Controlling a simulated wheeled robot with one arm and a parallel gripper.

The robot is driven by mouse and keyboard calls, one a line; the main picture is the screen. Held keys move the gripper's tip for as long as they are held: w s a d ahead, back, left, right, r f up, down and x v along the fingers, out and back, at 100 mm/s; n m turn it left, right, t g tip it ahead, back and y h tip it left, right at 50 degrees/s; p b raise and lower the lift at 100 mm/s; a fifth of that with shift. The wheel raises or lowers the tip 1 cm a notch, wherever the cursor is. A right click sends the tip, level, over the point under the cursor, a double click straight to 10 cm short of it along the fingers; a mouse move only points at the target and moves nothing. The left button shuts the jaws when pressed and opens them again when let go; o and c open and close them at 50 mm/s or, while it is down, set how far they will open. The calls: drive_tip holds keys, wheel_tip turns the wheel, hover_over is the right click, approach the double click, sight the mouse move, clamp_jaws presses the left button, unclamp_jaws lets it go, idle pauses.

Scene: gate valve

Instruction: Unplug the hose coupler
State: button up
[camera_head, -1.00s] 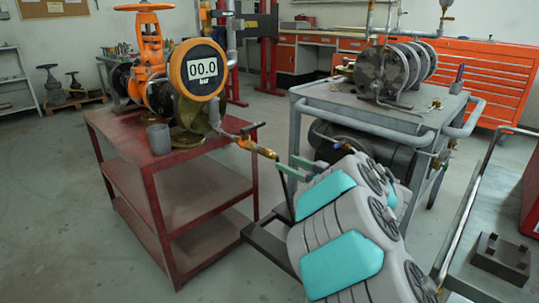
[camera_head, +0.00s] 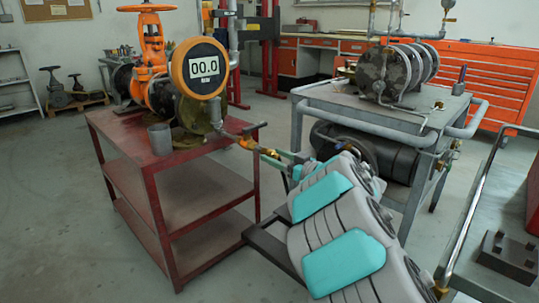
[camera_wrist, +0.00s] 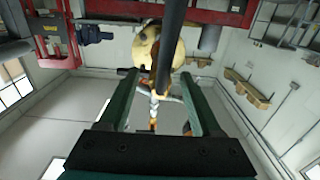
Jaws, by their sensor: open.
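The brass hose coupler (camera_head: 247,143) is on the pipe that comes out below the round gauge (camera_head: 199,68), near the red cart's right edge. My gripper (camera_head: 270,157) has its green fingers at the coupler's right end, which they partly hide. In the wrist view my gripper (camera_wrist: 157,74) is open, with one finger on each side of the brass-orange and silver fitting (camera_wrist: 153,122). A dark hose-like tube (camera_wrist: 172,40) crosses that view in front of the pale disc. Contact between fingers and coupler cannot be made out.
The red cart (camera_head: 190,208) carries the orange valve (camera_head: 151,45) and a grey cup (camera_head: 160,139). A dark lever (camera_head: 254,127) sticks up beside the coupler.

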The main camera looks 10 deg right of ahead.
sight(279, 158)
drive_tip(key=shift+x, duration=0.9)
drive_tip(key=shift+w+a, duration=0.1)
drive_tip(key=shift+r+p, duration=0.1)
drive_tip(key=shift+p, duration=1)
idle(0.3)
clamp_jaws()
idle(0.4)
idle(0.4)
idle(0.7)
drive_tip(key=shift+p+v, duration=1.15)
drive_tip(key=shift+v, duration=1.9)
